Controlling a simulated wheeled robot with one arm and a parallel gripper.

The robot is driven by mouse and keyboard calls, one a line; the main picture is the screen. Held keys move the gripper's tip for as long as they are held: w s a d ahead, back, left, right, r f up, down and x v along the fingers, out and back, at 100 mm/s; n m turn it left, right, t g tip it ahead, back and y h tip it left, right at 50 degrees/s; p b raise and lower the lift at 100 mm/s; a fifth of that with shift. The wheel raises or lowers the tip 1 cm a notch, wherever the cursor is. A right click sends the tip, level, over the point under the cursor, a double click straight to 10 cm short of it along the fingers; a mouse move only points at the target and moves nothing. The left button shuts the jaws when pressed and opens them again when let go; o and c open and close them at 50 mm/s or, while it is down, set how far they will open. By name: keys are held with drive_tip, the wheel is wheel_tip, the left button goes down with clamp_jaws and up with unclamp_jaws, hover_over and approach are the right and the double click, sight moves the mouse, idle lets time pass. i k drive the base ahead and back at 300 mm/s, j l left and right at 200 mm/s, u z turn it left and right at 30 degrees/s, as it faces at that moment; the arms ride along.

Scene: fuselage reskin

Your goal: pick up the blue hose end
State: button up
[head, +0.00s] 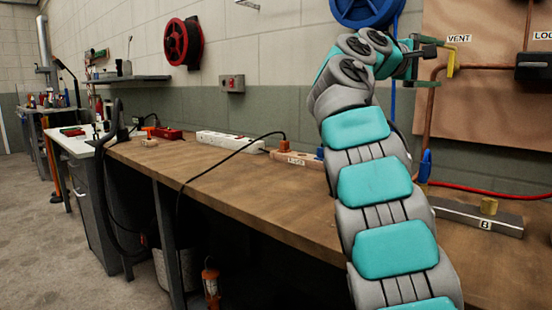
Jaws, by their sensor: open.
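A blue hose (393,98) hangs down the wall from a blue reel (366,8) at the top. My arm hides its lower part. A blue fitting (425,166) shows just right of my arm, low by the wall behind the bench; I cannot tell whether it is the hose end. My gripper (432,48) is raised in front of the wall, pointing right, well above the blue fitting and beside the yellow lever. It is open, and I see nothing between its fingers.
A panel with copper pipe and a yellow lever (451,63) is near my gripper. A grey block marked B (470,216) lies at right.

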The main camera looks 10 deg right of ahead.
sight(422, 181)
drive_tip(key=k+j, duration=0.1)
drive_tip(key=j, duration=0.35)
drive_tip(key=k+j, duration=0.1)
drive_tip(key=j, duration=0.4)
drive_tip(key=k+j, duration=0.1)
drive_tip(key=j, duration=0.35)
